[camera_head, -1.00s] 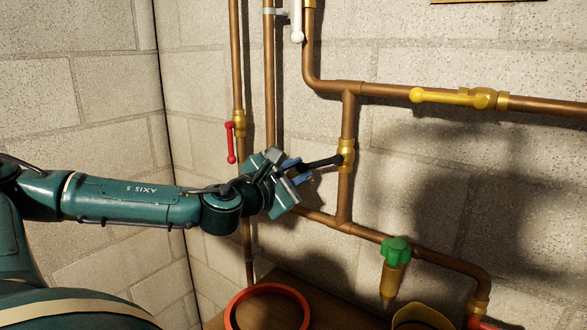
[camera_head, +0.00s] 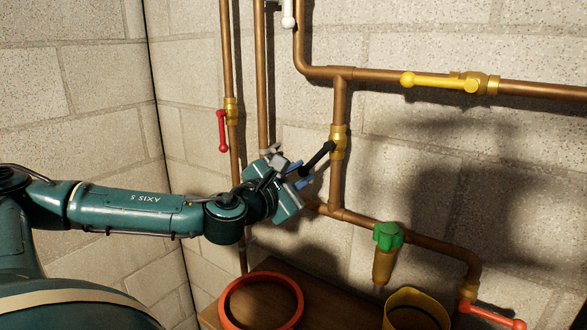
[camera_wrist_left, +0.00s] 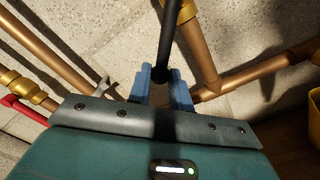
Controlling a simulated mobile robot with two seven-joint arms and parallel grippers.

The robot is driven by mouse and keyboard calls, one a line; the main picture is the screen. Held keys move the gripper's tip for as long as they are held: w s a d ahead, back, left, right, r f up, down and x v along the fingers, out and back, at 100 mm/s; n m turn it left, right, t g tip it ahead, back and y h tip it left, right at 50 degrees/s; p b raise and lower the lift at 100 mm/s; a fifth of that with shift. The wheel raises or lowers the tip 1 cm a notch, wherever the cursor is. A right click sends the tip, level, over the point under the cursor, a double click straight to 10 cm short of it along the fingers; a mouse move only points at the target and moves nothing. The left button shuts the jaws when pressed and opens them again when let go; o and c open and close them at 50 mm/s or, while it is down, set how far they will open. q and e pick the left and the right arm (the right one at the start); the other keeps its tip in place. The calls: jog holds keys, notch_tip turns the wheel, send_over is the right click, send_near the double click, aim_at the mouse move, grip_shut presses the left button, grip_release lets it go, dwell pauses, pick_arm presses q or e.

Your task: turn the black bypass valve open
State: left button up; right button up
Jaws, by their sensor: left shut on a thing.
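The black bypass valve handle (camera_head: 319,158) slopes down and to the left from its brass valve body (camera_head: 338,142) on the vertical copper pipe. My left gripper (camera_head: 301,175) reaches in from the left and is shut on the handle's free end. In the left wrist view the black handle (camera_wrist_left: 167,40) runs down between the two blue fingers (camera_wrist_left: 161,88). Its tip is partly hidden in shadow between them. My right gripper is not in view.
A red-handled valve (camera_head: 222,132) is left of my gripper. A yellow lever (camera_head: 440,81) is on the upper right pipe, and a green-knobbed valve (camera_head: 388,236) is lower right. Below, an orange ring-shaped rim (camera_head: 224,310) and a yellow container (camera_head: 418,300) stand near the wall.

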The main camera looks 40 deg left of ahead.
pick_arm(q)
jog(key=shift+d+f, duration=0.2)
jog(key=shift+d, duration=0.05)
jog(key=shift+w+d+f+p, duration=0.1)
jog(key=shift+d+f+p, duration=0.4)
jog(key=shift+d, duration=0.45)
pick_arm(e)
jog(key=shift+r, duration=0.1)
pick_arm(q)
jog(key=shift+f, duration=0.1)
